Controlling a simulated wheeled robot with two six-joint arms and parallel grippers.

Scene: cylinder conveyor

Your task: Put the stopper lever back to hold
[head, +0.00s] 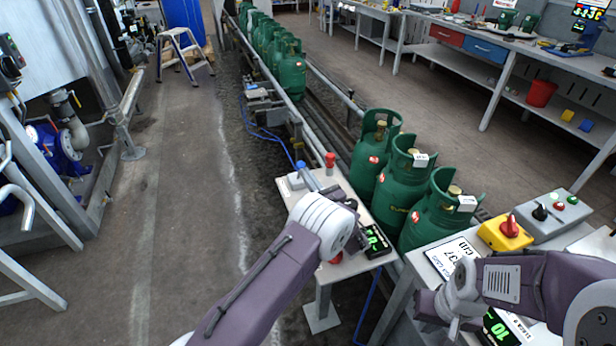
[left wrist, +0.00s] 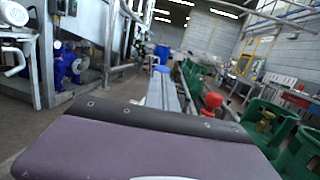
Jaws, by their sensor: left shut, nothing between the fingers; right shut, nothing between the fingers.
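A red knob (head: 330,160) stands upright on a short stem on the small side table beside the conveyor; it also shows in the left wrist view (left wrist: 213,101). I cannot tell which one is the stopper lever's handle.
Green gas cylinders (head: 402,195) stand in a row right of the side table (head: 325,292), with several more farther back on the conveyor. A yellow box with a red switch (head: 510,228) and a grey button box (head: 550,215) sit at right.

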